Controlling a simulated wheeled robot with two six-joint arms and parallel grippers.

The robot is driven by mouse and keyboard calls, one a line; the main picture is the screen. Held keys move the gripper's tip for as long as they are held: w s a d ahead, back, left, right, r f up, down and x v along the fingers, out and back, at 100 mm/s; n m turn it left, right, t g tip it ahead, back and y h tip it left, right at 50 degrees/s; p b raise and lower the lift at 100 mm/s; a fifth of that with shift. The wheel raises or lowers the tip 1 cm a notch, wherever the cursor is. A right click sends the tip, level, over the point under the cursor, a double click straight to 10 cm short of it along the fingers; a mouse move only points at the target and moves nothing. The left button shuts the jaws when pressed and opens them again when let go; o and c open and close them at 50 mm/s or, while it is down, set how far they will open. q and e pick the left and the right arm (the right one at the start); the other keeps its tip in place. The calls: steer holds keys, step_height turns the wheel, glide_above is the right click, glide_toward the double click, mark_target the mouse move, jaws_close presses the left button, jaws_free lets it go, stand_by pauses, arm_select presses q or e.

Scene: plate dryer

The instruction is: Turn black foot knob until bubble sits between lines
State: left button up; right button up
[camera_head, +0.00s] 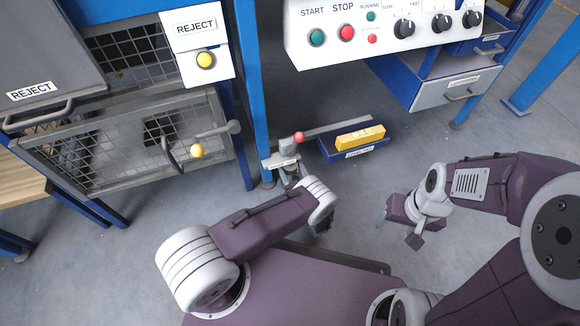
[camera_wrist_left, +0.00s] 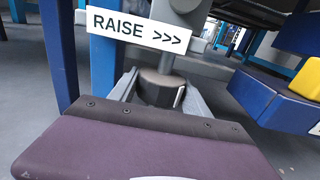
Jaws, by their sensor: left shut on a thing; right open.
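The dark foot knob (camera_wrist_left: 160,88) stands below a white "RAISE >>>" sign (camera_wrist_left: 139,30) in the left wrist view. The two grey fingers of my left gripper (camera_wrist_left: 157,92) are shut on it, one on each side. In the head view my own left arm hides most of this grip. The yellow level (camera_head: 360,137) lies on a blue ledge to the right of the foot; its end also shows in the left wrist view (camera_wrist_left: 307,80). Its bubble and lines are too small to make out. My right gripper (camera_head: 398,227) is open and empty above the floor.
A blue post (camera_head: 252,95) rises beside the foot. A red ball-ended lever (camera_head: 299,136) is close above it. The mesh reject cage (camera_head: 130,145) stands at left, and the start/stop panel (camera_head: 385,30) is above. Grey floor is clear around my right gripper.

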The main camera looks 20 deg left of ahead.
mark_target(295, 172)
arm_select(q)
steer(key=shift+n+g+y, duration=1.1)
steer(key=shift+g+y, duration=0.1)
steer(key=shift+y, duration=0.1)
steer(key=o, duration=1.4)
steer(key=shift+d, duration=0.1)
steer(key=p+v, duration=0.1)
steer(key=v, duration=0.7)
steer(key=shift+p, duration=0.3)
steer(key=shift+s+d, duration=0.35)
